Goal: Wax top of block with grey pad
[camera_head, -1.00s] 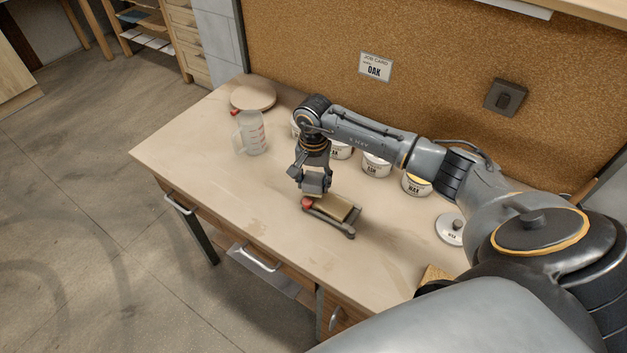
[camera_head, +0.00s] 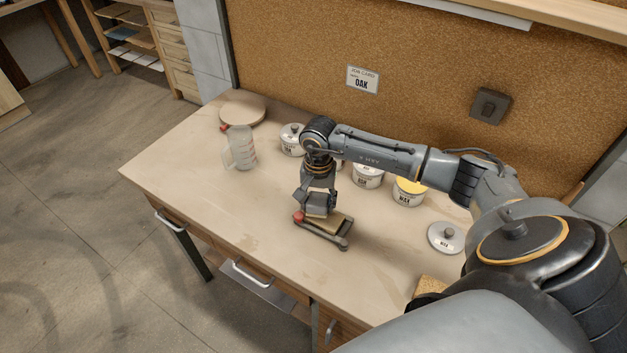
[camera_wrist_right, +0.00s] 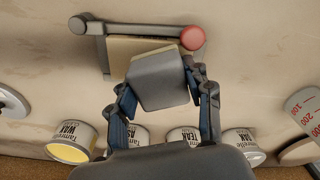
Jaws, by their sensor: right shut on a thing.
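The block (camera_head: 327,223) is a pale wooden piece lying in a grey clamp frame (camera_head: 341,242) with a red knob (camera_head: 299,217) on the bench. In the right wrist view the block (camera_wrist_right: 119,51) shows beside and beneath the grey pad (camera_wrist_right: 160,80). My right gripper (camera_head: 318,192) is shut on the grey pad (camera_head: 319,206), its fingers on either side of it. The pad lies over the part of the block toward the knob and hides it; I cannot tell whether they touch. My left gripper is not in view.
An open wax tin (camera_head: 408,192) with yellow content stands behind, its lid (camera_head: 445,238) on the bench to the right. Other labelled tins (camera_head: 367,176) stand in the row. A measuring jug (camera_head: 241,150) and a round board (camera_head: 243,107) are at left.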

